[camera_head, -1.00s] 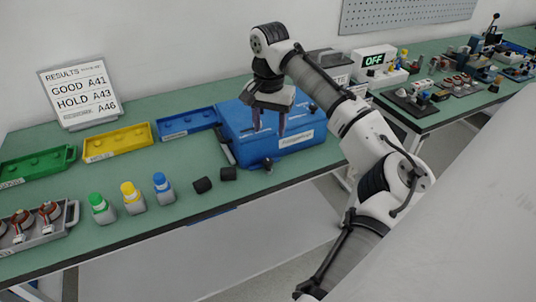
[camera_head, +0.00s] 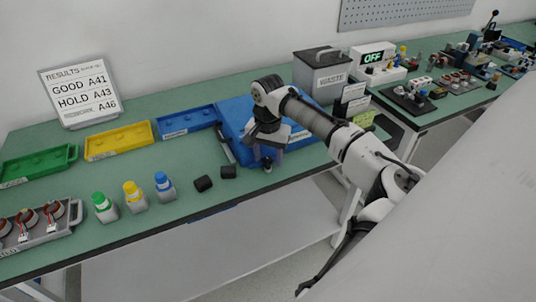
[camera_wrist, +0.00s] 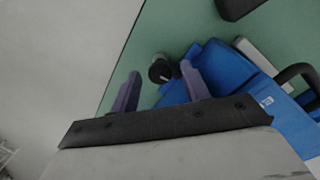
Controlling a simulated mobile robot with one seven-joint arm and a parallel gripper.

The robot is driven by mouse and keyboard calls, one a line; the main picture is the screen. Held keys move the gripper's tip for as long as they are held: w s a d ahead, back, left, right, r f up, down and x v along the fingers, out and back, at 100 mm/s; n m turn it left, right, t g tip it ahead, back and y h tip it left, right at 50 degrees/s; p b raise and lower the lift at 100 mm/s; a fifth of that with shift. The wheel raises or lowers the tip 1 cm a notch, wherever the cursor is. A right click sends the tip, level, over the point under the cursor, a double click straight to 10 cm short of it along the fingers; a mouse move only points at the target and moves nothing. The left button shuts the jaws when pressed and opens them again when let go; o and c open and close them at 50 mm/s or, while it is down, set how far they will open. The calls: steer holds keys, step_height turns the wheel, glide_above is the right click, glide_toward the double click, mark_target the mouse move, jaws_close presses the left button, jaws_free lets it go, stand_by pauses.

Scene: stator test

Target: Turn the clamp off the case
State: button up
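The blue case (camera_head: 237,112) lies on the green bench, partly hidden behind my arm; its blue body also shows in the wrist view (camera_wrist: 222,68). The clamp appears to be the small dark knob (camera_head: 267,163) at the case's front edge. In the wrist view the knob (camera_wrist: 160,70) has a round black head with a light part beside it. My gripper (camera_head: 266,160) points down over this front edge. Its two purple-grey fingers (camera_wrist: 160,74) are open, one on each side of the knob in the picture. Whether they reach down to its height I cannot tell.
Two small black blocks (camera_head: 204,183) lie left of the knob, near the bench's front edge. Green, yellow and blue bottles (camera_head: 165,186) stand further left. A blue tray (camera_head: 188,122) lies beside the case.

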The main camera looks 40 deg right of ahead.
steer(key=c, duration=0.9)
steer(key=shift+o, duration=0.2)
steer(key=shift+n+p, duration=0.3)
steer(key=shift+n, duration=0.1)
steer(key=n+p, duration=0.1)
steer(key=n, duration=0.2)
steer(key=shift+r, duration=0.1)
steer(key=n+p, duration=0.1)
steer(key=n, duration=0.4)
steer(key=shift+p, duration=0.3)
steer(key=n+p, duration=0.1)
steer(key=n, duration=0.4)
steer(key=shift+n, duration=0.3)
steer(key=shift+n+p, duration=0.75)
steer(key=shift+n, duration=1.05)
